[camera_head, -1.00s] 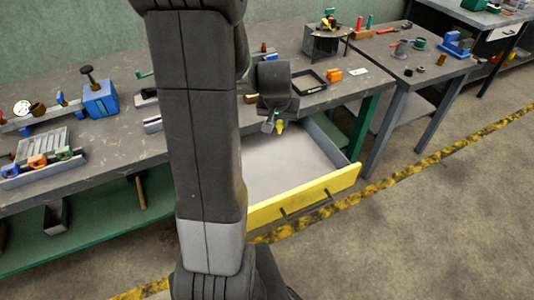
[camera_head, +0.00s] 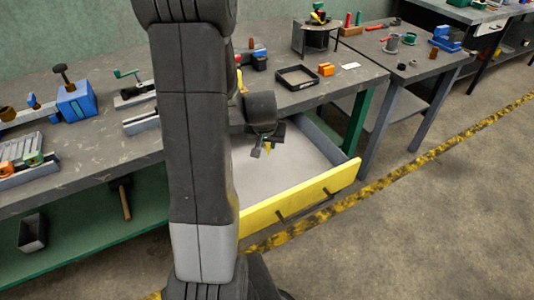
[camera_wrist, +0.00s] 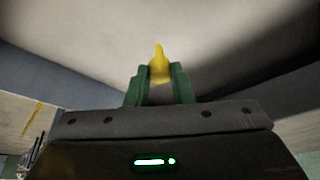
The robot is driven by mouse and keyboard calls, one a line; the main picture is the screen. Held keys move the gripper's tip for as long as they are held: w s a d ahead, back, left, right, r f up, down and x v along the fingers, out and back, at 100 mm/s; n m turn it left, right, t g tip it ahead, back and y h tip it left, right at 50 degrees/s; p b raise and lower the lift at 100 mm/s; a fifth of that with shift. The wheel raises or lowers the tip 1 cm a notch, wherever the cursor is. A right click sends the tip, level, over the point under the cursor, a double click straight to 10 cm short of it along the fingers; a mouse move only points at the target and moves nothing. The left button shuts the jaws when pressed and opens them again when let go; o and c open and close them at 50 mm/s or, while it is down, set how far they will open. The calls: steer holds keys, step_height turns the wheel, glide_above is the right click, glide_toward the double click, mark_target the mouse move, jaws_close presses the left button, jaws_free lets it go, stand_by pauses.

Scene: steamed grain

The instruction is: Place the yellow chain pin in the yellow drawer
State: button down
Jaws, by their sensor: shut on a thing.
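The yellow chain pin (camera_wrist: 159,66) is held between the two green fingers of my gripper (camera_wrist: 160,85) in the wrist view, its tip pointing away from the palm. My arm hides the drawer's left part. The pin's height above the drawer floor is hard to tell.
A green bench leg (camera_head: 357,122) is close to the drawer's right side. The floor in front is clear.

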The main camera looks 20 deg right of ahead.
mark_target(267, 150)
steer(key=shift+f+b, duration=0.45)
steer(key=shift+f, duration=1.55)
steer(key=shift+f, duration=0.15)
steer(key=c, duration=1.3)
jaws_free()
steer(key=shift+r, duration=0.25)
steer(key=p+v, duration=0.1)
steer(key=v, duration=1.1)
steer(key=shift+a+f+p, duration=0.1)
steer(key=shift+f+p, duration=0.05)
steer(key=shift+p, duration=0.2)
